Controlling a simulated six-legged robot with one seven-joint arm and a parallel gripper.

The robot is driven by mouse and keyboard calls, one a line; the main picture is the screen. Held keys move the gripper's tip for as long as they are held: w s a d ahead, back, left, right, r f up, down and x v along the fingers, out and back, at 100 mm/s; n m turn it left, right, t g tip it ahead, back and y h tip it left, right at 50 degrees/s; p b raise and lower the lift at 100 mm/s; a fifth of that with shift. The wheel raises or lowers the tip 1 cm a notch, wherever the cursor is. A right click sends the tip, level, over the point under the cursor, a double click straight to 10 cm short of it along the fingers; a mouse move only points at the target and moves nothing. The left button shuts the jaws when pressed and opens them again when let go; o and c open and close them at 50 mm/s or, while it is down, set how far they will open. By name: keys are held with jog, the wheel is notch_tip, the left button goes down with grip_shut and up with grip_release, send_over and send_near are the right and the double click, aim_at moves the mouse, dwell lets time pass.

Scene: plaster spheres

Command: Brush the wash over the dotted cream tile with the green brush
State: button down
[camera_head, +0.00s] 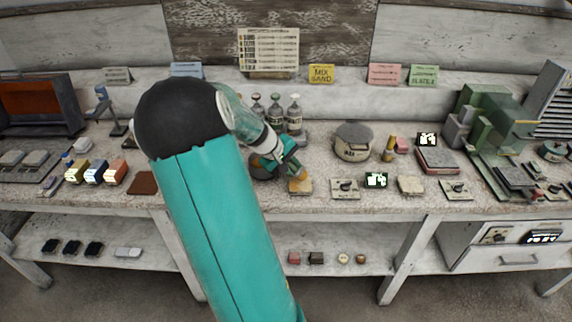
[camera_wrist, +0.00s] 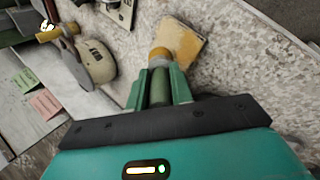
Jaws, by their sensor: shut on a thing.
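My gripper (camera_wrist: 160,84) is shut on the green brush (camera_wrist: 159,90) in the wrist view; the brush lies between its two green fingers. The brush's yellow-orange end (camera_wrist: 160,56) points at a cream-yellow tile (camera_wrist: 184,38) and overlaps its near edge; I cannot tell if they touch. Dots on the tile are too small to make out. In the head view my gripper (camera_head: 291,165) is low over the workbench, just above the tile (camera_head: 300,187), which lies near the front edge. My arm and gripper hide part of the bench there.
Several bottles (camera_head: 275,115) stand behind my gripper. A round lidded pot (camera_head: 353,142) stands to the right, with a small dial box (camera_head: 345,189) and a lit display (camera_head: 376,180) nearer the front. A dark round dish (camera_head: 262,168) is beside my gripper's left.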

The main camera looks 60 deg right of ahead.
jog(key=shift+s+d+f, duration=0.2)
jog(key=shift+s, duration=0.2)
jog(key=shift+f, duration=0.1)
dwell(0.3)
jog(key=shift+s+a, duration=0.2)
jog(key=shift+a, duration=0.25)
jog(key=shift+s+a, duration=0.2)
jog(key=shift+a, duration=0.25)
jog(key=shift+d, duration=0.1)
jog(key=shift+d, duration=0.1)
jog(key=shift+w+d, duration=0.45)
jog(key=shift+d, duration=0.3)
jog(key=shift+w+d, duration=0.4)
jog(key=shift+d, duration=0.35)
jog(key=shift+s+a, duration=0.45)
jog(key=shift+a, duration=0.4)
jog(key=shift+s+a, duration=0.4)
jog(key=shift+a, duration=0.4)
